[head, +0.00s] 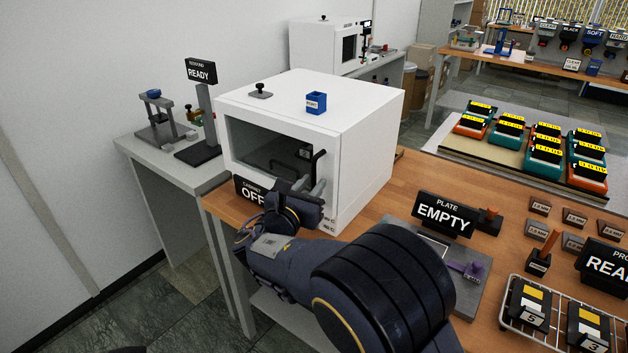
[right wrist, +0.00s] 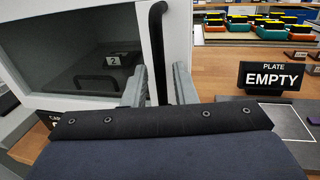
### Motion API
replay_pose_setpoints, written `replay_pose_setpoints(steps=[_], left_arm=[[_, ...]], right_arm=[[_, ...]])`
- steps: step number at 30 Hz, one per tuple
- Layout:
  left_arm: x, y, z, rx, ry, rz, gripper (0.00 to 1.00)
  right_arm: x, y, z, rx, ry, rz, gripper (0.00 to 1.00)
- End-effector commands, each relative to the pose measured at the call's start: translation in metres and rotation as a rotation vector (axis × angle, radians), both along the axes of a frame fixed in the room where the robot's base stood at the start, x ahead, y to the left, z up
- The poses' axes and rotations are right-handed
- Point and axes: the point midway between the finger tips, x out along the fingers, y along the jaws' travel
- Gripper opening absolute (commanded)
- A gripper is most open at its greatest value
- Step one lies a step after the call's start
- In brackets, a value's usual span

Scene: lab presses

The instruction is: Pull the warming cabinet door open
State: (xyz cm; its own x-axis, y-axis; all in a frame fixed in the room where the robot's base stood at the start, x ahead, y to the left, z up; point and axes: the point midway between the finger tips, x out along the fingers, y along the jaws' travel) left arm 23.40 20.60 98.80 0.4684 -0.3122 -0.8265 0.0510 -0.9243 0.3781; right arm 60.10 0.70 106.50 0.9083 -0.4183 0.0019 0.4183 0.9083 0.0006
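The white warming cabinet (head: 364,137) stands on the wooden bench. Its door (head: 258,145) has a dark window and looks shut. A black upright bar handle (head: 317,165) is on the door's right side; it also shows in the right wrist view (right wrist: 157,45). My right gripper (head: 316,188) is at the handle's lower part. In the right wrist view its two grey fingers (right wrist: 160,84) stand on either side of the handle, open, with a small gap visible on each side. The handle's lower end is hidden behind the gripper. My left gripper is not in view.
A CABINET OFF sign (head: 250,191) stands before the door, beside my right gripper. A PLATE EMPTY sign (head: 443,214) stands to the right. The floor (head: 190,300) left of the bench is clear.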

Motion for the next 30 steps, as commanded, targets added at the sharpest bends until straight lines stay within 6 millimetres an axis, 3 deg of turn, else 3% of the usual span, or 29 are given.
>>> replay_pose_setpoints(steps=[4, 13, 19, 30], left_arm=[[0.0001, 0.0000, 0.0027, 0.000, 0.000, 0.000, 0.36], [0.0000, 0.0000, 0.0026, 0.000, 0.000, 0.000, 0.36], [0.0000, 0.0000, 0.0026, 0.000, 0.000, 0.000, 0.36], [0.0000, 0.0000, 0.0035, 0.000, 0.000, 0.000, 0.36]], right_arm=[[0.0123, -0.0059, 0.0003, 0.001, 0.000, 0.000, 0.25], [0.0150, -0.0074, -0.0004, 0.001, 0.000, 0.000, 0.25], [0.0148, -0.0074, -0.0004, 0.002, 0.001, 0.000, 0.00], [0.0133, -0.0059, -0.0001, 0.002, 0.001, -0.002, 0.00]])
